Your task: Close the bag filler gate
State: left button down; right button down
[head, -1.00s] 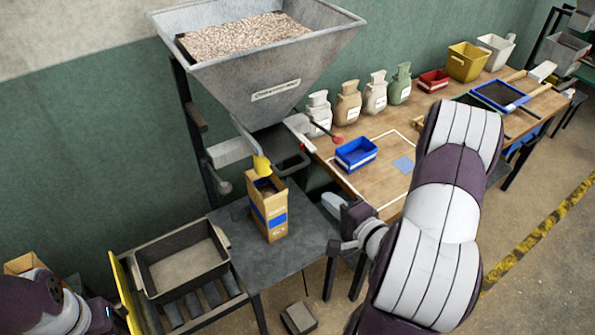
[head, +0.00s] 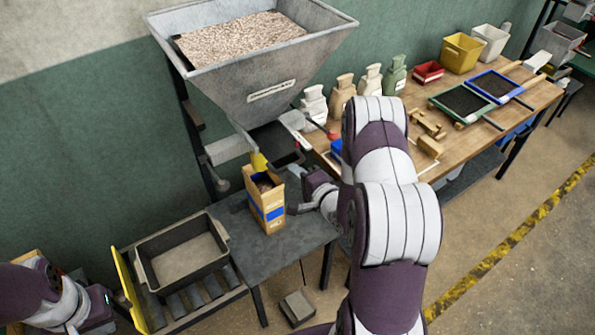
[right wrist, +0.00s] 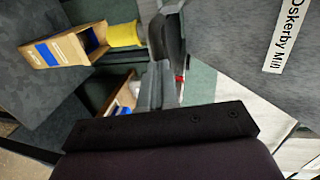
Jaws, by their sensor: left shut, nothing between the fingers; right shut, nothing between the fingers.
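The grey hopper (head: 250,92) full of grain stands at the back, with the yellow spout (head: 259,162) below it. The dark gate handle (head: 289,160) sits right of the spout; a lever with a red knob (head: 333,135) is farther right. The brown bag (head: 265,205) with a blue label stands upright under the spout. My right gripper (head: 296,172) is shut and empty, just below and beside the handle; contact cannot be told. In the right wrist view my fingers (right wrist: 155,86) point toward the dark handle (right wrist: 172,42). My left gripper (head: 104,303) is shut and empty at lower left.
The bag stands on a dark metal table (head: 229,227). A grey tray (head: 221,231) is on rollers to its left. The wooden bench (head: 478,128) at right holds sacks, bins and framed trays. My right arm covers part of the bench.

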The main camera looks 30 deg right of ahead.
aim_at(281, 155)
jog(key=x, duration=0.2)
jog(key=b+x, duration=0.1)
jog(key=x, duration=0.1)
jog(key=shift+w+r, duration=0.1)
jog(key=shift+r, duration=0.45)
pick_arm(q)
jog(key=shift+s+f, duration=0.3)
jog(key=shift+f, duration=0.25)
